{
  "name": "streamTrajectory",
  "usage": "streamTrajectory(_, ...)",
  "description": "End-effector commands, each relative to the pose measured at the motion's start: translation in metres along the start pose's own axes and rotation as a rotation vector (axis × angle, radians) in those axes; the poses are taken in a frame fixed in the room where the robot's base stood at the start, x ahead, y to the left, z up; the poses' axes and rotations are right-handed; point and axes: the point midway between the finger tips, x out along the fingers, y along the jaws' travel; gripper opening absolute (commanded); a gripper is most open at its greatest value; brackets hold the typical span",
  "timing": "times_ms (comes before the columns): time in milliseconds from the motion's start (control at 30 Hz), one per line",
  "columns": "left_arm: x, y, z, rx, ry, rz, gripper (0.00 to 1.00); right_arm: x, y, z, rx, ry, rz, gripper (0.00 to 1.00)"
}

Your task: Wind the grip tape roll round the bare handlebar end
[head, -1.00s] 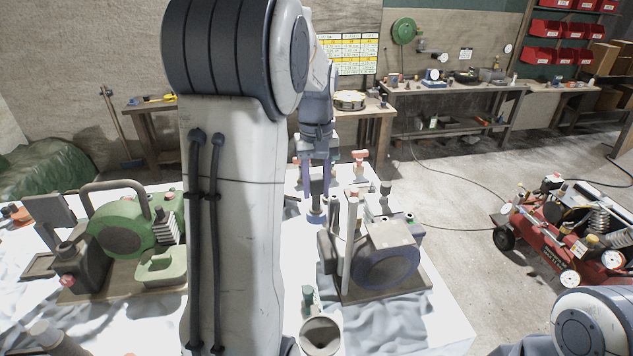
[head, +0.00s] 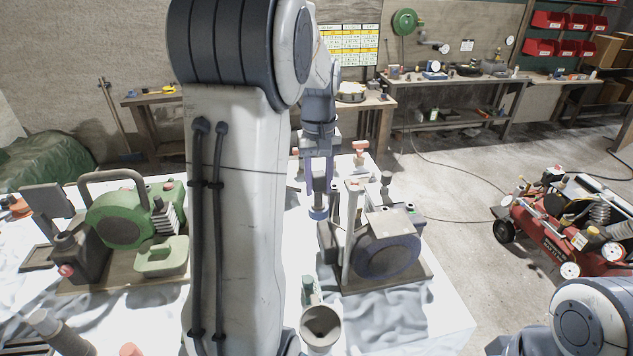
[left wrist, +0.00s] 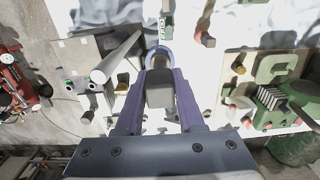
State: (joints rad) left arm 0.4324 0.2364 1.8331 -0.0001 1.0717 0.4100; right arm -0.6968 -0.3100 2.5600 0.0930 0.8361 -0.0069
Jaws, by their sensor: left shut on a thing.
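My left gripper (head: 320,186) has purple fingers and points down over the white-covered table. It is shut on a dark grey block-like thing (left wrist: 160,92), which shows between the fingers in the left wrist view. A blue-grey ring (left wrist: 158,58) shows at the far end of this thing; it also shows below the fingertips in the head view (head: 318,213). I cannot tell whether this is the tape roll. A pale upright tube (head: 351,235) stands right of the gripper; I cannot tell whether it is the handlebar end. My right gripper is out of view.
A grey machine with a round face (head: 388,257) stands close right of the gripper. A funnel-like cup (head: 321,326) and a small green bottle (head: 309,290) are in front. A green machine (head: 118,222) stands left, partly behind my arm. A red compressor (head: 556,240) stands on the floor right.

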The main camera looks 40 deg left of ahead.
Motion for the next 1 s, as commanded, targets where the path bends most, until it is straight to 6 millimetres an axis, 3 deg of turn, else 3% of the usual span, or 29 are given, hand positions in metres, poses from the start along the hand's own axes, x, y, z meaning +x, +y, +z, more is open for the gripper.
streamTrajectory(600,-0.001,0.03,0.003,0.001,0.0,0.0,0.0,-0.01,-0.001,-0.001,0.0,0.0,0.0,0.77)
streamTrajectory(1000,0.0,0.032,0.003,0.0,0.0,0.0,0.0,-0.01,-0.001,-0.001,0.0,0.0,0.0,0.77)
